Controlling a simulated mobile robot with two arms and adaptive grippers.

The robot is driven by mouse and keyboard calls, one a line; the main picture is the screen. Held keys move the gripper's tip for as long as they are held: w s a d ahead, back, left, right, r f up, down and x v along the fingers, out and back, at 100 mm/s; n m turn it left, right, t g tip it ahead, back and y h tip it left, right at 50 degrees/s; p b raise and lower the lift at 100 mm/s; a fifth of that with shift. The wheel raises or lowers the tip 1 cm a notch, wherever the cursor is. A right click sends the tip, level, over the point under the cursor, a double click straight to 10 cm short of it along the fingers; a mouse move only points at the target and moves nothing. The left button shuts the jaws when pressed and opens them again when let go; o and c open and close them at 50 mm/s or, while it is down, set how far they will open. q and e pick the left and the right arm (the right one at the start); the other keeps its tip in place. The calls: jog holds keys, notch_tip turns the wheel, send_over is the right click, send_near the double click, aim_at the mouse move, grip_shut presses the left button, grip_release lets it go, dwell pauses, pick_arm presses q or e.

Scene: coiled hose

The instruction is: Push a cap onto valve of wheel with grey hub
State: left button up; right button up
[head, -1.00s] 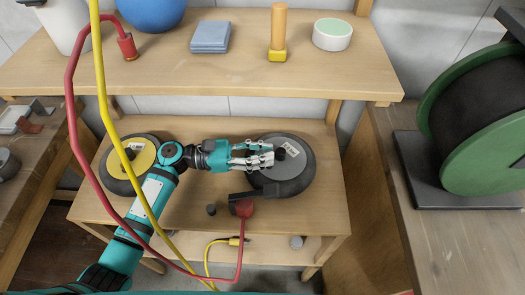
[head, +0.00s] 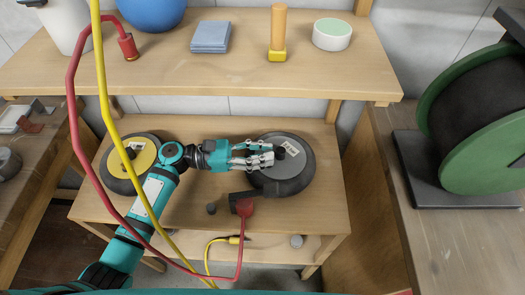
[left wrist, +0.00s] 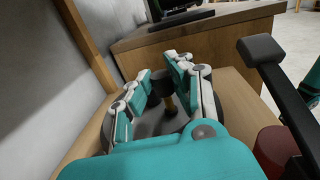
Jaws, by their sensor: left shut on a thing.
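The wheel with the grey hub (head: 297,172) lies flat on the lower bench, at the right; its dark tyre also shows in the left wrist view. My left gripper (head: 270,157) reaches over the hub from the left, its fingers closed around a small dark cap (head: 280,152). In the left wrist view the dark cap (left wrist: 160,78) is between my left fingertips (left wrist: 164,82). A brass-coloured valve stem (left wrist: 170,104) shows just by it; whether the cap is seated on it I cannot tell. My right gripper is not in view.
A wheel with a yellow hub (head: 142,158) lies at the left, partly under my arm. A small dark cap (head: 211,209) and a red hose end (head: 243,208) with a dark fitting are at the bench front. A red hose (head: 77,130) and yellow hose (head: 107,110) hang across my arm.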

pick_arm(q)
jog(key=shift+f+b, duration=0.7)
jog(key=shift+f, duration=0.75)
jog(key=o, duration=0.9)
jog(key=shift+c, duration=0.2)
jog(key=shift+r, duration=0.2)
notch_tip(320, 180, up, 10)
jog(key=shift+f, duration=0.2)
jog(key=shift+s+f, duration=0.1)
